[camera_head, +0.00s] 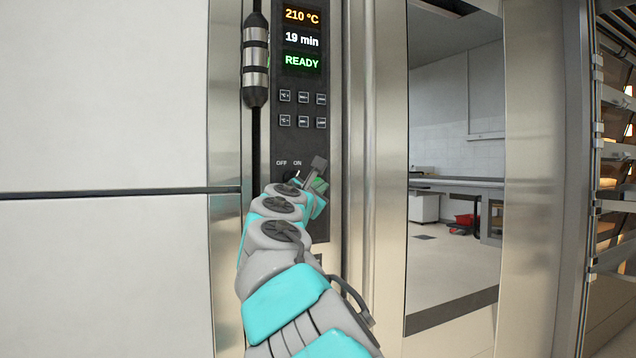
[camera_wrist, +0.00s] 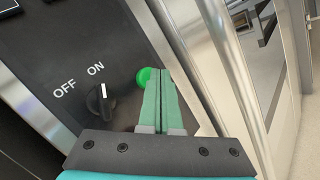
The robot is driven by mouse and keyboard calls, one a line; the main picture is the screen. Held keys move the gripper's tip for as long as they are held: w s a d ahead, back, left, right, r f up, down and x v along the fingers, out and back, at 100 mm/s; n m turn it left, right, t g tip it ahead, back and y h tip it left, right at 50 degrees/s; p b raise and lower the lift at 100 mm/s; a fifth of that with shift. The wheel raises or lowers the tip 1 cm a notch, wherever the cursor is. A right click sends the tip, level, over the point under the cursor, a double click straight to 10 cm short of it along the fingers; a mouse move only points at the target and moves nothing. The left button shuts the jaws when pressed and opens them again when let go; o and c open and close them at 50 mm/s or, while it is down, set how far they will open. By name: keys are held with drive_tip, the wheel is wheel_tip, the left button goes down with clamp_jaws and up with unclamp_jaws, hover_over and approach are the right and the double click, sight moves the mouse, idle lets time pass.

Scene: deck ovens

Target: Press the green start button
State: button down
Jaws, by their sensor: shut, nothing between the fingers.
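The green start button (camera_wrist: 144,77) shows in the wrist view on the dark control panel, to the right of the OFF/ON knob. My gripper (camera_wrist: 162,74) is shut and empty, with its green fingertips just beside the button and partly covering its right side. I cannot tell whether they touch it. In the head view my gripper (camera_head: 321,184) is at the lower part of the control panel (camera_head: 302,146), and the button is hidden behind my arm.
The knob (camera_wrist: 101,101) points toward ON. The display (camera_head: 302,40) reads 210 °C, 19 min and READY. Two rows of small keys (camera_head: 303,109) sit below it. A vertical steel handle (camera_head: 371,120) stands right of the panel, and a dark-ended handle (camera_head: 255,60) is left of it.

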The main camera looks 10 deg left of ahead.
drive_tip(key=shift+w+a+p, duration=0.2)
drive_tip(key=shift+w+p, duration=0.15)
drive_tip(key=shift+p, duration=0.1)
idle(0.7)
drive_tip(key=shift+s, duration=0.1)
idle(0.3)
drive_tip(key=shift+s+d, duration=0.45)
drive_tip(key=shift+s, duration=0.15)
drive_tip(key=s+d, duration=0.2)
drive_tip(key=s, duration=0.2)
drive_tip(key=shift+s+d+b, duration=0.1)
drive_tip(key=shift+d+b, duration=0.25)
drive_tip(key=shift+d, duration=0.05)
idle(0.5)
